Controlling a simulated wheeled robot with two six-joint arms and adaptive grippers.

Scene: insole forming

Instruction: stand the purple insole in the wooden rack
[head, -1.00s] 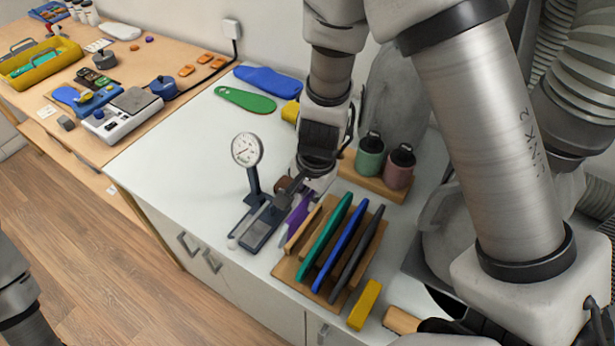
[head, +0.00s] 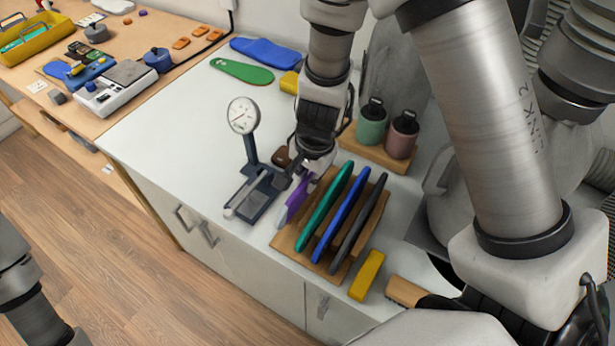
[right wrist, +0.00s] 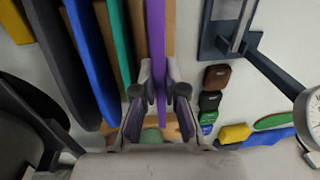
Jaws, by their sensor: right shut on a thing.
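The purple insole (head: 297,197) stands on edge in my right gripper (head: 308,168), at the left side of the wooden rack (head: 285,243). In the right wrist view the purple insole (right wrist: 156,35) runs upright between the two fingers of my right gripper (right wrist: 160,95), which are shut on it. Wood of the rack (right wrist: 135,20) shows on both sides of it. I cannot tell whether its lower edge sits in a slot. A green insole (head: 323,210), a blue insole (head: 341,215) and a dark grey insole (head: 360,225) stand in the rack. My left gripper is out of view.
A dial gauge (head: 243,116) on a stand is close left of the purple insole. Two bottles (head: 372,124) stand on a wooden holder behind the rack. A yellow block (head: 367,276) and a brush (head: 405,292) lie in front. White worktop (head: 190,125) is free at left.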

